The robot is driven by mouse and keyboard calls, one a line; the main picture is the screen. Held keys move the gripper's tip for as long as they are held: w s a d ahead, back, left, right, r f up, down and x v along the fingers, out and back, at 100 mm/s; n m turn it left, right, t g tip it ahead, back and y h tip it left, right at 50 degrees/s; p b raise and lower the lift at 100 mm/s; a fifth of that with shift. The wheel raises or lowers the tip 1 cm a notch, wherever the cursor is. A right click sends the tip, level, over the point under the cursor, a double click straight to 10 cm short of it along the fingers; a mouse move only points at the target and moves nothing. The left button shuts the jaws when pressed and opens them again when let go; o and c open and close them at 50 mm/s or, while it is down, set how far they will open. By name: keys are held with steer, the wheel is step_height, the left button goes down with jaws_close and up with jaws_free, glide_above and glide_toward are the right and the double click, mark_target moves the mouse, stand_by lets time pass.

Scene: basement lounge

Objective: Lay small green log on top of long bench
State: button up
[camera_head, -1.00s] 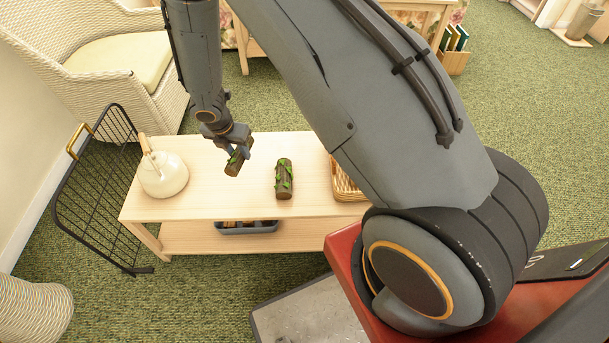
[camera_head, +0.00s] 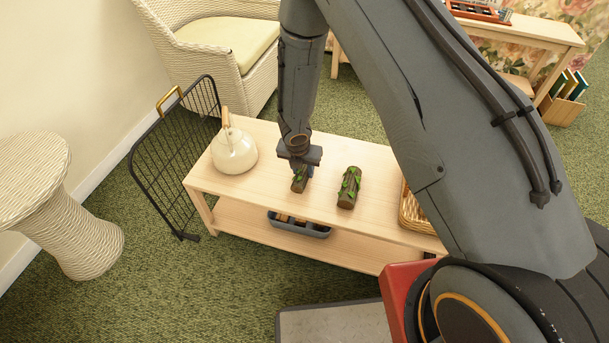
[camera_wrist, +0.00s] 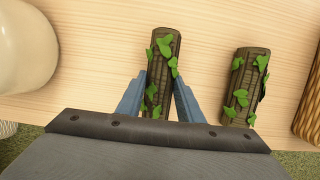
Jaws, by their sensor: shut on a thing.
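My gripper (camera_head: 298,168) is shut on a small brown log with green ivy leaves (camera_head: 299,183). In the wrist view the log (camera_wrist: 162,75) sits between the two blue fingers and sticks out past their tips. The gripper points down over the front middle of the long bench (camera_head: 270,200), a pale wooden low bench with a lower shelf. The held log is at or just above the bench top; I cannot tell if it touches. A second, larger leafy log (camera_head: 349,187) lies on the bench to its right, apart from it, and also shows in the wrist view (camera_wrist: 245,85).
A cream kettle (camera_head: 233,152) stands on the bench's left end. A wicker basket (camera_head: 413,212) is at the right, partly hidden by my arm. A grey tray (camera_head: 300,226) is on the lower shelf. A black wire screen (camera_head: 172,150) stands left of the bench.

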steer(key=shift+f, duration=1.1)
steer(key=shift+f+b, duration=0.15)
steer(key=shift+b, duration=0.2)
steer(key=o, duration=1.1)
steer(key=shift+o, duration=0.2)
